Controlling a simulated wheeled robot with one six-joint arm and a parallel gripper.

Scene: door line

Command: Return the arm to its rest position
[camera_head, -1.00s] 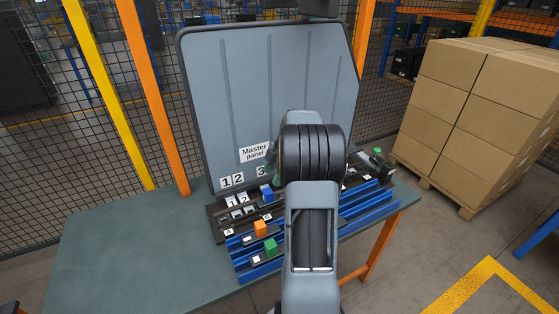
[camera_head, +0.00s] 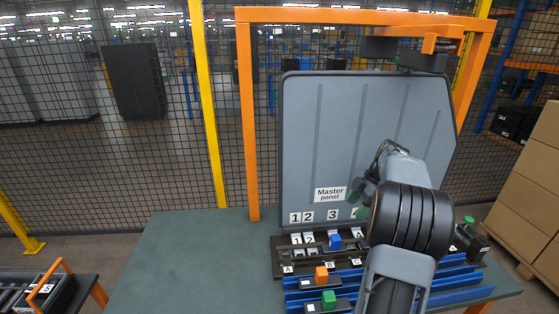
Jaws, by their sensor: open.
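My arm rises from the lower right of the head view, in front of the right part of the panel. My gripper (camera_head: 361,201) is small and partly hidden behind my arm, near the panel's lower middle; green shows at its tips. The grey door panel (camera_head: 345,130) stands upright at the back of the table, with a "Master panel" label and number tags along its lower edge. No held object can be made out at my gripper.
On the green table (camera_head: 200,265) a dark rack (camera_head: 283,244) holds a blue block (camera_head: 335,242). Blue rails (camera_head: 460,278) carry an orange block (camera_head: 321,274) and a green block (camera_head: 329,299). An orange frame (camera_head: 247,120) surrounds the panel. Cardboard boxes (camera_head: 535,190) stand right. The table's left is clear.

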